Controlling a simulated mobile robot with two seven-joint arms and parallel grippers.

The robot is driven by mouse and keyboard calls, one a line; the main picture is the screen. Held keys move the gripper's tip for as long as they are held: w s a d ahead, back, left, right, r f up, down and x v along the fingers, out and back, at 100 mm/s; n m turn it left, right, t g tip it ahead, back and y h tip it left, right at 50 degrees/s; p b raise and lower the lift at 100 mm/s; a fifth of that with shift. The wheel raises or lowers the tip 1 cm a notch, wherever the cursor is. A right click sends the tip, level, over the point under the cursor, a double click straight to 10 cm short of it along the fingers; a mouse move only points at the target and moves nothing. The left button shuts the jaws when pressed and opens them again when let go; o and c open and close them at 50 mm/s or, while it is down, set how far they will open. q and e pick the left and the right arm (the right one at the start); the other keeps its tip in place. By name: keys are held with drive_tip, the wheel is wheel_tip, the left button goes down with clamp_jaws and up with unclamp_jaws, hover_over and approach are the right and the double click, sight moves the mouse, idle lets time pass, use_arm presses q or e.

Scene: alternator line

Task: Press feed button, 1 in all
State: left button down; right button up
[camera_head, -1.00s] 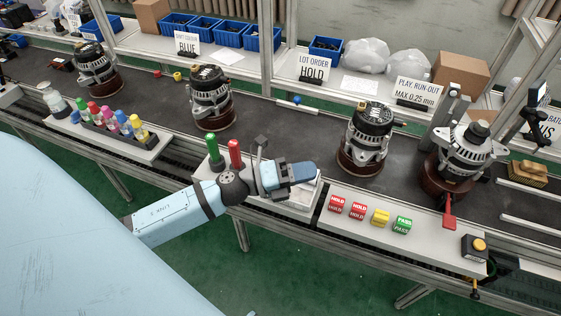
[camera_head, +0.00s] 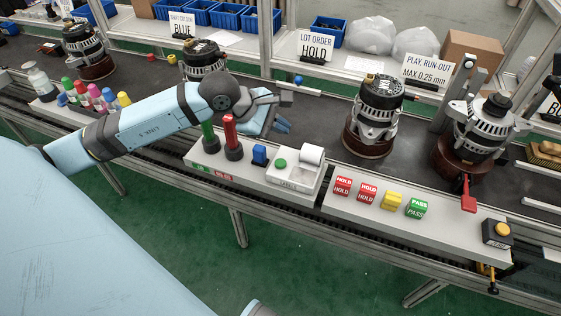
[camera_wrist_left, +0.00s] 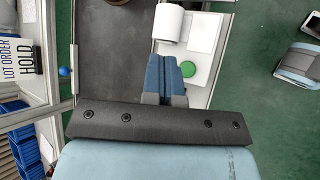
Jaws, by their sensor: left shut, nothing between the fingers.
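A white label printer (camera_head: 297,172) with a paper roll on top stands on the front ledge. A round green button (camera_head: 280,163) sits on its top face. The button also shows in the left wrist view (camera_wrist_left: 187,69), just right of the fingertips. My left gripper (camera_head: 283,124) is shut and empty, behind the printer and apart from the button in the head view. Its blue fingers (camera_wrist_left: 165,62) lie side by side in the left wrist view. My right gripper is not in view.
Green and red upright handles (camera_head: 231,139) and a blue piece (camera_head: 260,155) stand left of the printer. HOLD and PASS blocks (camera_head: 367,193) and a yellow button box (camera_head: 497,233) lie to the right. Alternators (camera_head: 374,115) stand on the dark conveyor behind.

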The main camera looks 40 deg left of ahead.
use_arm(q)
drive_tip(key=b, duration=0.4)
hover_over(280, 164)
wheel_tip(280, 164, down, 8)
drive_tip(key=shift+r, duration=0.1)
drive_tip(key=shift+f, duration=0.35)
drive_tip(key=shift+f+b, duration=0.15)
drive_tip(key=shift+b, duration=0.2)
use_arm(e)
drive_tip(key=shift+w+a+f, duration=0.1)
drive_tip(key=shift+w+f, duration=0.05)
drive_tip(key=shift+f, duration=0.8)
use_arm(q)
drive_tip(key=shift+f, duration=0.1)
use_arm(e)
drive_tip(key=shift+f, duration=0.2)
use_arm(q)
drive_tip(key=shift+f+b, duration=0.3)
drive_tip(key=shift+b, duration=0.25)
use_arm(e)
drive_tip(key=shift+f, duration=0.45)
